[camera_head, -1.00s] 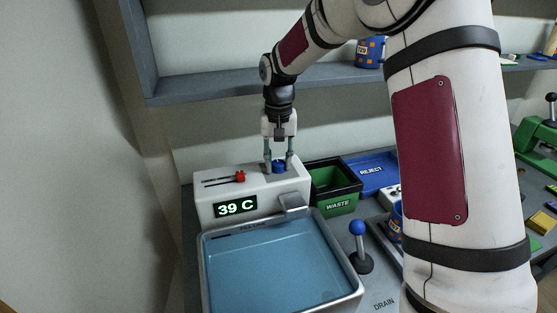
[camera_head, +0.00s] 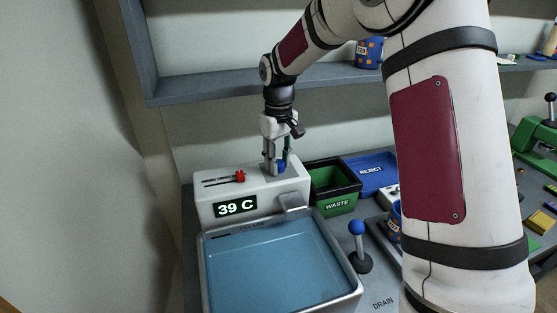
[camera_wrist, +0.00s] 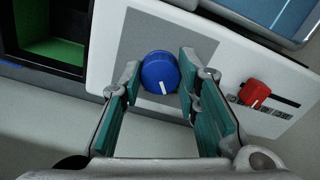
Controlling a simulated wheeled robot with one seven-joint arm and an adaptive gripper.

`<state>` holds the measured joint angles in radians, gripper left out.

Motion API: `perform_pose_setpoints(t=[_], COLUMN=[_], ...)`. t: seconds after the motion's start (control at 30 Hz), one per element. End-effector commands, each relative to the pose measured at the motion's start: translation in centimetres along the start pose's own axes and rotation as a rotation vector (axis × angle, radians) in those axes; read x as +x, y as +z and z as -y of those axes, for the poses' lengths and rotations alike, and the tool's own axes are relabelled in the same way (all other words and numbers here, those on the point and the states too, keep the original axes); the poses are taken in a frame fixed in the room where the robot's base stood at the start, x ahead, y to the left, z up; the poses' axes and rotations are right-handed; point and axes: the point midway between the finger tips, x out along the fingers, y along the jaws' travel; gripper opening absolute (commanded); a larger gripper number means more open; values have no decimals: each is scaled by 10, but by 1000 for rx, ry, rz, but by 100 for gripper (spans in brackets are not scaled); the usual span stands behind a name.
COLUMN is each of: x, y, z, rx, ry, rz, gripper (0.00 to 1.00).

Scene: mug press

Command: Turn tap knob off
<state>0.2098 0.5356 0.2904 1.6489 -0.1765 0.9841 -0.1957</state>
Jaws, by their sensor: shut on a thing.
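The blue tap knob (camera_wrist: 160,72) sits on top of a white tap housing (camera_head: 215,208). It also shows in the head view (camera_head: 281,167), partly hidden by a finger. Its white mark points toward the bottom of the wrist view. My gripper (camera_head: 276,166) points straight down over the knob. Its two teal-padded fingers stand on either side of the knob in the wrist view (camera_wrist: 159,78), shut on it. The housing's display (camera_head: 236,207) reads 39 C.
A red slider (camera_head: 240,176) is on the housing beside the knob. A water-filled basin (camera_head: 357,291) stands in front. A green waste bin (camera_head: 338,206) and a blue reject tray (camera_head: 371,171) are to the right. A blue-topped drain lever (camera_head: 357,228) stands beside the basin. A shelf (camera_head: 215,87) runs above.

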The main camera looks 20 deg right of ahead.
Motion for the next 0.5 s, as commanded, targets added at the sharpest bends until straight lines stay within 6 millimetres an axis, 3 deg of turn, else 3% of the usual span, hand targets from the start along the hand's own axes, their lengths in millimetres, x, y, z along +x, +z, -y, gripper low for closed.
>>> perform_pose_setpoints(t=[0.5], x=[-2], y=[-1], z=[-1], rx=[-248], ry=[2], rz=[-5], gripper=[1])
